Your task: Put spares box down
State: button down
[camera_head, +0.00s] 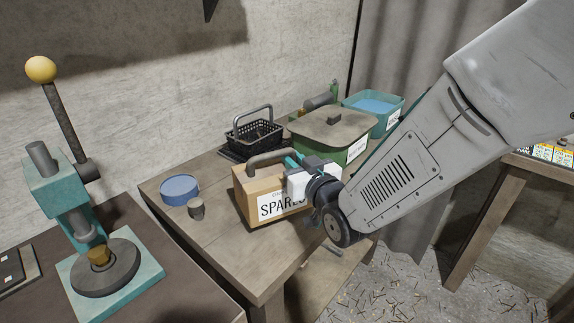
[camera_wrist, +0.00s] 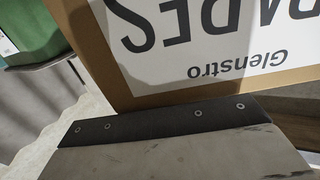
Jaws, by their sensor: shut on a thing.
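The spares box (camera_head: 242,187) is a tan carton with a white label reading SPARES and a grey handle (camera_head: 285,157) on top. It is at the wooden bench's (camera_head: 225,240) right part; I cannot tell whether its underside touches the top. My gripper (camera_head: 292,160) is shut on the box's handle, reaching in from the right. In the wrist view the box's label (camera_wrist: 210,40) fills the upper part, upside down and close. The box's right side is hidden behind my gripper and wrist.
Behind the box stand a black basket (camera_head: 253,133), a lidded green bin (camera_head: 357,150) and a teal tub (camera_head: 396,115). A blue round tin (camera_head: 179,190) and a small brown cup (camera_head: 196,209) are to its left. A teal press (camera_head: 110,278) stands front left. The bench's front left is clear.

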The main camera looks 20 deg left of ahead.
jog(key=shift+w+a, duration=0.3)
jog(key=shift+w, duration=0.05)
jog(key=f, duration=0.3)
jog(key=shift+w+a, duration=0.3)
jog(key=shift+w, duration=0.05)
jog(key=shift+f, duration=0.4)
jog(key=c, duration=1.4)
grip_release()
